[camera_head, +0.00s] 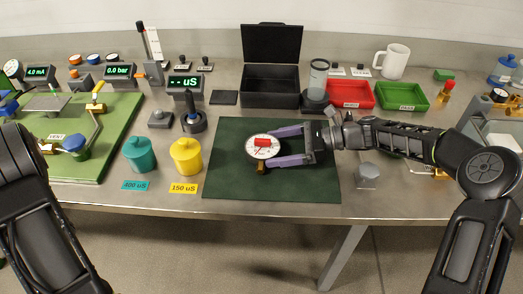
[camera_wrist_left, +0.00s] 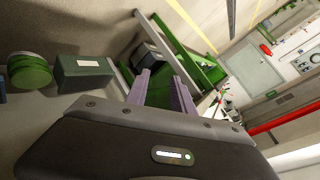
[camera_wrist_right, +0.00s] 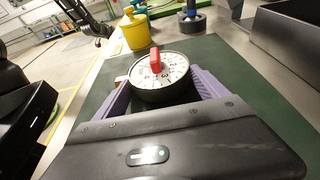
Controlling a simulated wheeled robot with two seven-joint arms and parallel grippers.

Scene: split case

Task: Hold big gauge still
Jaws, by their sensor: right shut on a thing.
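The big gauge (camera_head: 262,147) has a round white dial, a dark rim and a red piece across its face. It is over the dark green mat (camera_head: 225,185), with a brass stem showing below it. In the right wrist view the gauge (camera_wrist_right: 161,79) sits between the purple fingers. My right gripper (camera_head: 277,147) comes in from the right and is shut on the gauge, one finger on each side. My left gripper (camera_wrist_left: 160,90) has its purple fingers apart with nothing between them, away from the gauge. It does not show in the head view, only my left arm does.
An open black case (camera_head: 270,86) stands behind the mat. Yellow (camera_head: 187,157) and teal (camera_head: 139,154) pots stand left of it. Red (camera_head: 350,94) and green (camera_head: 401,96) trays lie at the back right. A grey knob-like piece (camera_head: 368,174) is right of the mat. The mat's front is clear.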

